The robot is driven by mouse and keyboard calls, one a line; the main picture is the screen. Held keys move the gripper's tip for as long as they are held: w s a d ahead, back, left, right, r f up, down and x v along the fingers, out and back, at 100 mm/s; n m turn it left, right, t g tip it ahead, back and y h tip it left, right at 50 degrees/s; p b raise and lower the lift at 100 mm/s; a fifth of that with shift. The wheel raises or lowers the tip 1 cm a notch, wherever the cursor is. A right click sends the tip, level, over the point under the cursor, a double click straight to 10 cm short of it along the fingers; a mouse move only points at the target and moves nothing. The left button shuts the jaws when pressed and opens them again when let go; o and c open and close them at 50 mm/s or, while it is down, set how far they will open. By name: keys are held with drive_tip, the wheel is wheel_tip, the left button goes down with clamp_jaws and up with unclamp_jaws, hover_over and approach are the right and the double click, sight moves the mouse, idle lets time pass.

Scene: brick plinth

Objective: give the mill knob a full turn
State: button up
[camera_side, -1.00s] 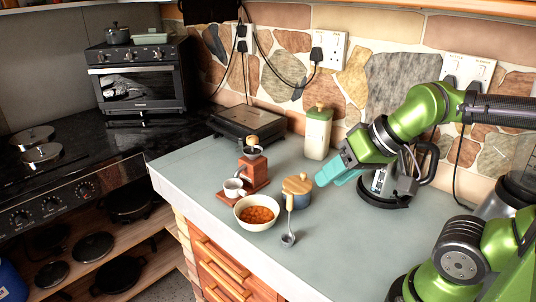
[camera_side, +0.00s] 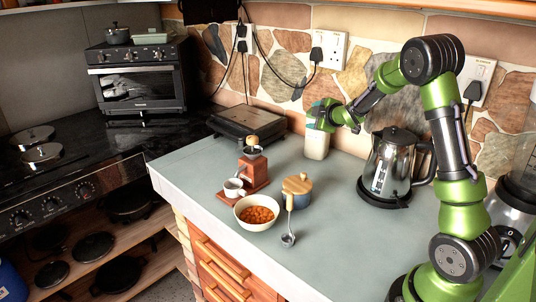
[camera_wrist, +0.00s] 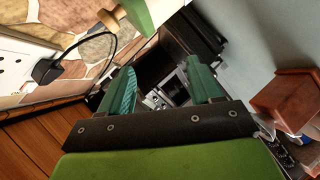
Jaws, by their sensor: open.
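The mill (camera_side: 255,172) stands upright on the counter in the side view, with a reddish-brown wooden body, a metal bowl top and a small tan knob (camera_side: 252,140) above it. My gripper (camera_side: 313,115) is raised to the right of the mill, in front of the upper part of the cream canister, and is apart from the knob. In the wrist view my gripper (camera_wrist: 164,84) has its two teal fingers spread with nothing between them. A reddish-brown block at the right edge looks like the mill (camera_wrist: 290,98); I cannot make out its knob there.
The cream canister (camera_side: 317,146) is under my gripper; its green lid (camera_wrist: 135,14) shows in the wrist view. A bowl of orange food (camera_side: 257,213), a blue pot with wooden lid (camera_side: 297,191), a ladle (camera_side: 289,238), a kettle (camera_side: 390,165) and a black press (camera_side: 247,121) stand around.

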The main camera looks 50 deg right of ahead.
drive_tip(key=w+d+f+n+t+y, duration=0.2)
drive_tip(key=w+n+t, duration=0.15)
drive_tip(key=n, duration=0.45)
drive_tip(key=n+g+y, duration=0.3)
drive_tip(key=n+y, duration=1.4)
drive_tip(key=n, duration=1.2)
approach(252, 136)
drive_tip(key=x, duration=1)
drive_tip(key=shift+s+f, duration=0.1)
drive_tip(key=shift+f, duration=0.25)
drive_tip(key=c, duration=1)
drive_tip(key=shift+o, duration=0.2)
drive_tip(key=shift+t+h, duration=0.35)
drive_tip(key=shift+h, duration=0.05)
